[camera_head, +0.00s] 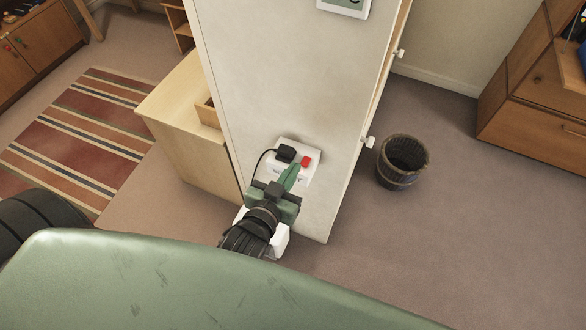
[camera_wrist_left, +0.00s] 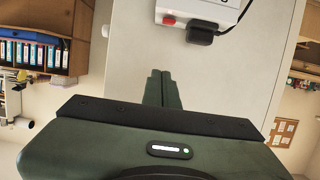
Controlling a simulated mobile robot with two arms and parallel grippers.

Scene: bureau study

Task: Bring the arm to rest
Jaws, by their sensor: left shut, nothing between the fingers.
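My left gripper (camera_head: 291,174) is shut and empty. Its green fingers point at a white wall unit (camera_head: 313,178) with a red switch (camera_head: 305,161) and a black plug (camera_head: 285,153). In the left wrist view the closed fingers (camera_wrist_left: 160,88) lie side by side, with bare pale panel around their tips. The white unit (camera_wrist_left: 190,8), the red switch (camera_wrist_left: 168,19) and the black plug (camera_wrist_left: 201,33) show beyond them. I cannot tell whether the fingertips touch the panel. My right gripper is not in view.
A tall pale partition (camera_head: 260,80) stands right in front of me. A light wooden desk (camera_head: 185,110) is at its left. A dark basket (camera_head: 402,162) stands on the floor at its right. Wooden drawers (camera_head: 540,115) are at the far right. Carpet is clear around the basket.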

